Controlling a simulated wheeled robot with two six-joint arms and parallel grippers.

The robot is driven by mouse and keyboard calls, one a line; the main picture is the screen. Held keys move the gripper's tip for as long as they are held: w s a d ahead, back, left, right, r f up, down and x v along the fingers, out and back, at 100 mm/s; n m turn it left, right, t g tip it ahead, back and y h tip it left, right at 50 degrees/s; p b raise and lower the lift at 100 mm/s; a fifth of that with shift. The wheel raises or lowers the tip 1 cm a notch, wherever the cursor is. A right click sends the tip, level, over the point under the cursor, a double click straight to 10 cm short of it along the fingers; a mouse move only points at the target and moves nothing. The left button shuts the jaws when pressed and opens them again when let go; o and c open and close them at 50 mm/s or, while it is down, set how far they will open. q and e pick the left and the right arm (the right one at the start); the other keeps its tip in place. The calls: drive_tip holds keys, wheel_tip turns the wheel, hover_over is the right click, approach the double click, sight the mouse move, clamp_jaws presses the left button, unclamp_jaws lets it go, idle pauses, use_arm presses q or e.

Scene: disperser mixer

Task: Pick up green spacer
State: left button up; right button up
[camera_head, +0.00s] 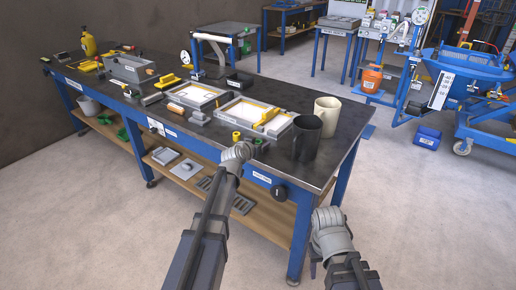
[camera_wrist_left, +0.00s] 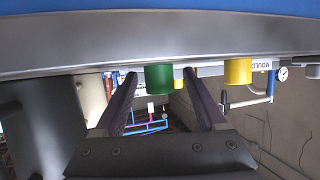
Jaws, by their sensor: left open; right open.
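The green spacer (camera_head: 258,142) stands near the front edge of the workbench, to the left of the dark mug. In the left wrist view the green spacer (camera_wrist_left: 160,78) appears between the two finger lines of my left gripper (camera_wrist_left: 159,74), which is open and empty. In the head view my left gripper (camera_head: 246,149) is at the bench front edge, close to the spacer, its fingers mostly hidden by the wrist. A yellow spacer (camera_head: 236,136) stands just left of the green one. My right gripper (camera_head: 314,266) is low, off the bench, mostly hidden by its wrist.
A dark mug (camera_head: 307,138) and a cream mug (camera_head: 327,115) stand right of the spacers. Framed moulds (camera_head: 252,112) lie behind them. The workbench (camera_head: 290,97) has bare top toward the back right.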

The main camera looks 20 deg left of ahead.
use_arm(q)
clamp_jaws()
idle(0.5)
